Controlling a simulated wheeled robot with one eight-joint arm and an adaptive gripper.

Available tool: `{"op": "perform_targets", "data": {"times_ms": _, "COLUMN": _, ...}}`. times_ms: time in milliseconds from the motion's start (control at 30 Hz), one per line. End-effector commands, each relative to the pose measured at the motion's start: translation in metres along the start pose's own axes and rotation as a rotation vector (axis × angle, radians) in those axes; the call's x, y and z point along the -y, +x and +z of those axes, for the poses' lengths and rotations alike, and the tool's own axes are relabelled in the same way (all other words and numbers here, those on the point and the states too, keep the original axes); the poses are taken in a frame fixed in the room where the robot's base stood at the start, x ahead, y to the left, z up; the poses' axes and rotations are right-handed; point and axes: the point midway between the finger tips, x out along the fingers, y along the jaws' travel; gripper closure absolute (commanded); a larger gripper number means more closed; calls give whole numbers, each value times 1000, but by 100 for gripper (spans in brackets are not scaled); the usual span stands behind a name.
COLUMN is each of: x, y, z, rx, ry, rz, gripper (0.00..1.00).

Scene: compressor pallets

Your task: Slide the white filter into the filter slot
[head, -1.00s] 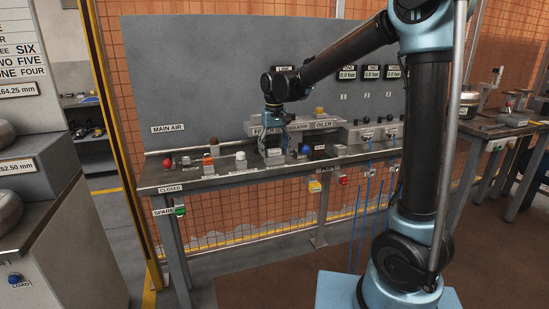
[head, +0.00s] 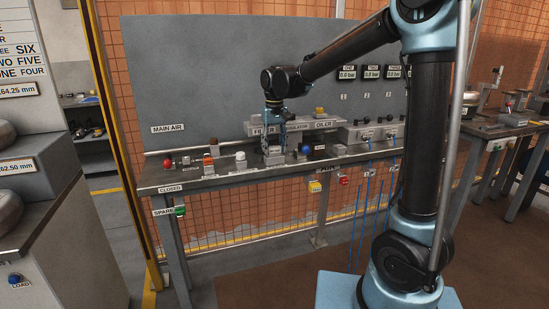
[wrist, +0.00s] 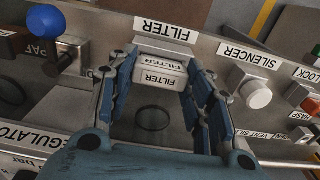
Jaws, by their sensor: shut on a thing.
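The white filter (wrist: 160,70) is a pale block with FILTER labels, between my gripper's fingertips in the wrist view. My gripper (wrist: 163,80) has blue fingers, one on each side of it, and is shut on it. In the head view my gripper (head: 274,143) points down over the bench, with the pale block (head: 273,158) low beneath it. I cannot tell whether the block is clear of the surface. A dark ring (wrist: 153,118) shows on the grey surface between the fingers. The filter slot is not clearly seen; the grey FILTER/REGULATOR/OILER unit (head: 299,128) stands behind, partly hidden by my gripper.
A blue ball knob (wrist: 46,20) stands to one side and a white silencer (wrist: 256,94) to the other. A red knob (head: 168,163) is at the bench's left end. The grey bench (head: 215,181) has little free room around my gripper.

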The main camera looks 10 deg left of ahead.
Motion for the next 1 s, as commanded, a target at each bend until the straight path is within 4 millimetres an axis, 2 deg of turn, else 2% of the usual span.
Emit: {"op": "perform_targets", "data": {"times_ms": 1000, "x": 0, "y": -33, "z": 0, "rx": 0, "ry": 0, "rz": 0, "gripper": 92}}
